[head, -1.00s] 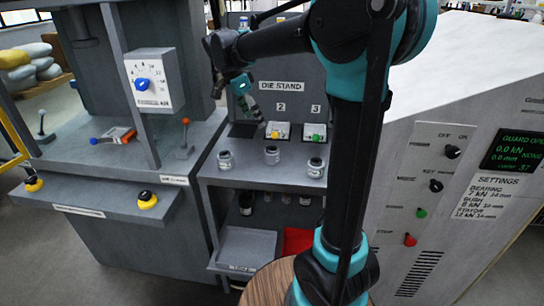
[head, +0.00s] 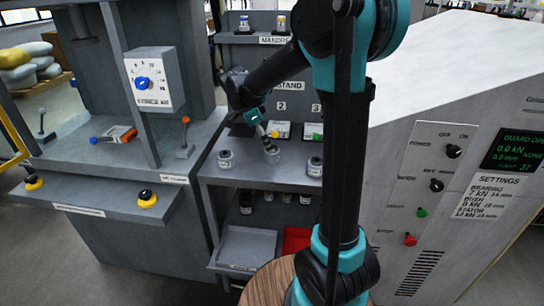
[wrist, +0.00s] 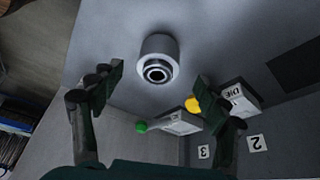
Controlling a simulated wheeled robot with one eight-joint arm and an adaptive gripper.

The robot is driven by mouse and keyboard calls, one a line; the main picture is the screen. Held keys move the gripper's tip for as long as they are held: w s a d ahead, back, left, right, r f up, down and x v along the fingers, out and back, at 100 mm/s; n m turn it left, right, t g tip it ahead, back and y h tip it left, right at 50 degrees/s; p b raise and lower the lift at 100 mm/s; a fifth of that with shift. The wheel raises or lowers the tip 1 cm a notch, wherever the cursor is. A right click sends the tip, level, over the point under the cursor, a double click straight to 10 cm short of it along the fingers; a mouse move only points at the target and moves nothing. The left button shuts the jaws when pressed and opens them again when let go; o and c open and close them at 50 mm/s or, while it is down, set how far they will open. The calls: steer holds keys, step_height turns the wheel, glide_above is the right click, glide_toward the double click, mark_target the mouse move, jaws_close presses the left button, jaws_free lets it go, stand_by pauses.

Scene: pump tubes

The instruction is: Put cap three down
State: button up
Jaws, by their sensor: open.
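My gripper (head: 261,132) hangs over the middle of the die stand shelf, pointing down. In the wrist view my gripper (wrist: 160,82) is open, with its fingers wide apart. A pale grey round cap-like piece (wrist: 158,58) with a dark ringed centre stands on the shelf between and just beyond the fingertips, touching neither. In the head view this piece (head: 272,154) shows small and partly hidden below the gripper. I see no readable number on it.
Grey jar-like pieces stand at the left (head: 225,159) and right (head: 315,166) of the shelf. Die blocks with a yellow knob (head: 278,130) and a green knob (head: 313,132) stand behind. Below are a grey tray (head: 246,248) and a red bin (head: 297,240).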

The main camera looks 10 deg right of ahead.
steer(key=shift+x, duration=2.75)
steer(key=shift+s, duration=0.1)
steer(key=c, duration=1.6)
step_height(320, 180, up, 20)
steer(key=shift+r, duration=0.1)
steer(key=shift+c, duration=0.2)
